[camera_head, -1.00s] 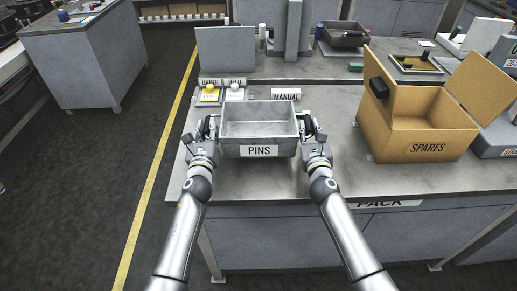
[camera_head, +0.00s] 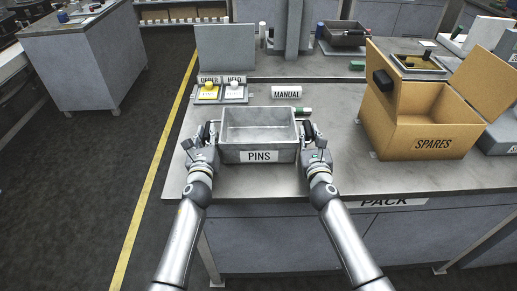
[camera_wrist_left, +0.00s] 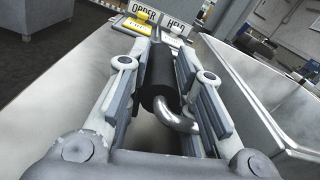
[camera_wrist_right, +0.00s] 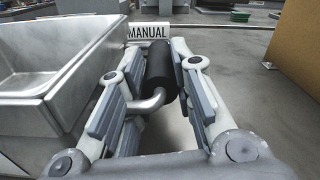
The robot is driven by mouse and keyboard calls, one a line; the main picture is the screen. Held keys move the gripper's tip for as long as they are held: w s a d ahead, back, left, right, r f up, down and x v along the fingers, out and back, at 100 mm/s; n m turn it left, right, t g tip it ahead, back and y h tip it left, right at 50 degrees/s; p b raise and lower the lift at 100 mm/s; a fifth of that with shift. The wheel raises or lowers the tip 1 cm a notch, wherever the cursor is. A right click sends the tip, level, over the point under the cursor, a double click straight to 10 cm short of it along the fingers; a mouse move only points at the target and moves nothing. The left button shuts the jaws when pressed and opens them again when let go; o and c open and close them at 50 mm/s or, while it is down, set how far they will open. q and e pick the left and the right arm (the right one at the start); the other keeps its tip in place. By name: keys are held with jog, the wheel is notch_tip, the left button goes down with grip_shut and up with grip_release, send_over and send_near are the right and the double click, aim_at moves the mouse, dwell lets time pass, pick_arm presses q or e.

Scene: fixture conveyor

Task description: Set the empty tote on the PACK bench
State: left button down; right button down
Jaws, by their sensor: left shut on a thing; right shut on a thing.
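The empty grey metal tote (camera_head: 258,127) with a PINS label is held level at the PACK bench (camera_head: 345,180). It is at or just above the top; I cannot tell if it touches. My left gripper (camera_head: 207,134) is shut on the tote's left handle, a black grip on a bent metal rod, seen in the left wrist view (camera_wrist_left: 160,85). My right gripper (camera_head: 308,134) is shut on the matching right handle, seen in the right wrist view (camera_wrist_right: 162,75). The tote's underside is hidden.
A brown SPARES box (camera_head: 415,120) with open flaps stands to the right. Bench between tote and box is clear.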

pick_arm(q)
jog(key=shift+a+f+b, duration=0.1)
jog(key=shift+f+b, duration=0.3)
jog(key=shift+f, duration=0.05)
pick_arm(e)
jog(key=shift+d+f, duration=0.1)
jog(key=shift+f, duration=0.3)
pick_arm(q)
jog(key=c, duration=1.3)
grip_release()
jog(key=shift+s+r, duration=0.1)
pick_arm(e)
jog(key=c, duration=1.3)
grip_release()
jog(key=shift+r, duration=0.1)
pick_arm(q)
jog(key=shift+o, duration=0.2)
jog(key=shift+s+d, duration=0.15)
jog(key=shift+s, duration=1.8)
jog(key=shift+s+d, duration=0.1)
jog(key=shift+s, duration=1.85)
pick_arm(e)
jog(key=shift+o, duration=0.2)
jog(key=shift+s, duration=0.15)
jog(key=s, duration=1.1)
jog(key=shift+s+d, duration=0.15)
jog(key=shift+s, duration=0.25)
